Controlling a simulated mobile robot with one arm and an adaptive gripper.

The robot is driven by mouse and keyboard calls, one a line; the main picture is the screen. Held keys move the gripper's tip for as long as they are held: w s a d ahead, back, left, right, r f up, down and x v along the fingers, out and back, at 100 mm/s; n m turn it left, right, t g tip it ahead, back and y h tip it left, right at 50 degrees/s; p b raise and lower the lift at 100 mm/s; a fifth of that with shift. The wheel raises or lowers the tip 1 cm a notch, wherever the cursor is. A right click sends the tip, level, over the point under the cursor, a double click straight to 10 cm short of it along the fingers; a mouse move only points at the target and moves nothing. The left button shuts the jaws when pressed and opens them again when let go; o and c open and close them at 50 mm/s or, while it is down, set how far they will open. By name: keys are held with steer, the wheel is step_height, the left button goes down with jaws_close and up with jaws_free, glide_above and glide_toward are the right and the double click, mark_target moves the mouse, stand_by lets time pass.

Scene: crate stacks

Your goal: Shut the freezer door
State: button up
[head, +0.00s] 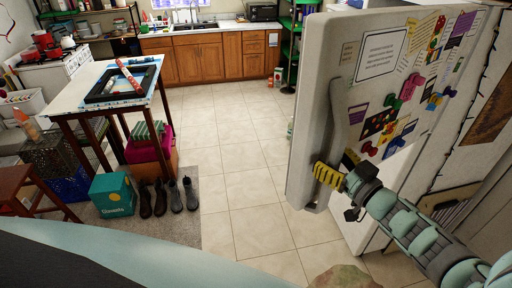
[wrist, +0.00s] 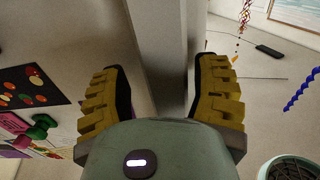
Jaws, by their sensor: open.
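The freezer door (head: 312,75) is a pale panel at the right of the head view, covered with papers and colourful magnets. It seems to stand out from the white body (head: 368,238) below and behind it, so it looks ajar. Its long grey handle (head: 338,125) runs down the door's left side. My gripper (head: 328,174) is at the lower part of the handle, its yellow fingers partly hidden by the wrist. In the wrist view the handle (wrist: 165,45) runs between the two spread fingers of my gripper (wrist: 160,75), with gaps showing beside it.
A table (head: 70,99) with a black frame stands at the left, shelves beneath. A teal box (head: 112,195) and several shoes (head: 161,198) are on a grey mat. Wooden cabinets (head: 205,58) line the back. The tiled floor (head: 230,150) between is clear.

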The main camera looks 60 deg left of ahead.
steer(key=shift+s+a+f+p, duration=0.4)
steer(key=shift+p, duration=0.2)
steer(key=shift+w, duration=0.1)
jaws_close()
stand_by(0.3)
stand_by(0.3)
